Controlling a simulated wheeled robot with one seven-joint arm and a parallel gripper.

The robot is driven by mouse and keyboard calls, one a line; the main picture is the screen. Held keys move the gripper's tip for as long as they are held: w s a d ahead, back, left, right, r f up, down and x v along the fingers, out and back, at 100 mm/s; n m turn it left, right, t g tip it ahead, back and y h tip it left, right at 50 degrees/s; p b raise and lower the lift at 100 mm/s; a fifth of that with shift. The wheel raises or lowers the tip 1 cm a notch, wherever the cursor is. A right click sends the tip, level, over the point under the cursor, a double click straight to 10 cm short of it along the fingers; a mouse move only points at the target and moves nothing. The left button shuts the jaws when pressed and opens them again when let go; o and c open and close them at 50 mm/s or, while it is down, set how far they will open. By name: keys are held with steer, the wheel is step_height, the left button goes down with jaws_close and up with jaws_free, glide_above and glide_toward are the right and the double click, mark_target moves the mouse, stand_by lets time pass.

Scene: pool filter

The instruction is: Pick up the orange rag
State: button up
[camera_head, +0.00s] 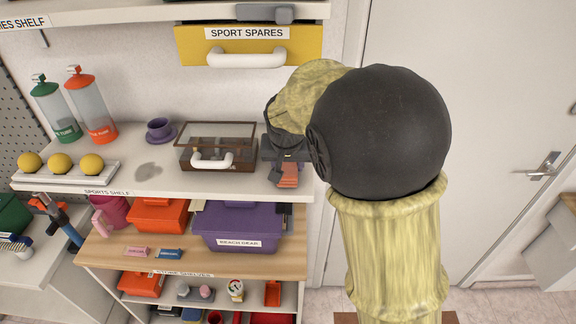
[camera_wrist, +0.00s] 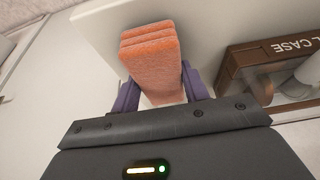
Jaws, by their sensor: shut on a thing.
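The orange rag (camera_head: 289,176) is a folded, layered cloth at the right end of the sports shelf in the head view. In the wrist view the rag (camera_wrist: 152,62) stands out between the two purple fingers. My gripper (camera_wrist: 155,92) is shut on the rag, with a finger on each side of it. In the head view my gripper (camera_head: 284,160) is partly hidden by my own arm. I cannot tell whether the rag touches the shelf.
A brown glass-lidded case (camera_head: 217,147) stands just left of the rag; it also shows in the wrist view (camera_wrist: 270,75). The sports shelf (camera_head: 215,186) ends near the rag. A yellow drawer (camera_head: 248,48) hangs above. A purple box (camera_head: 237,222) sits below.

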mark_target(288, 165)
step_height(288, 165, up, 3)
steer(key=shift+f+b, duration=0.2)
steer(key=shift+b, duration=0.25)
steer(key=shift+s+r, duration=0.2)
steer(key=shift+s, duration=0.1)
steer(key=s+b, duration=0.5)
steer(key=s, duration=1.2)
steer(key=shift+s+a, duration=0.2)
steer(key=shift+a, duration=0.1)
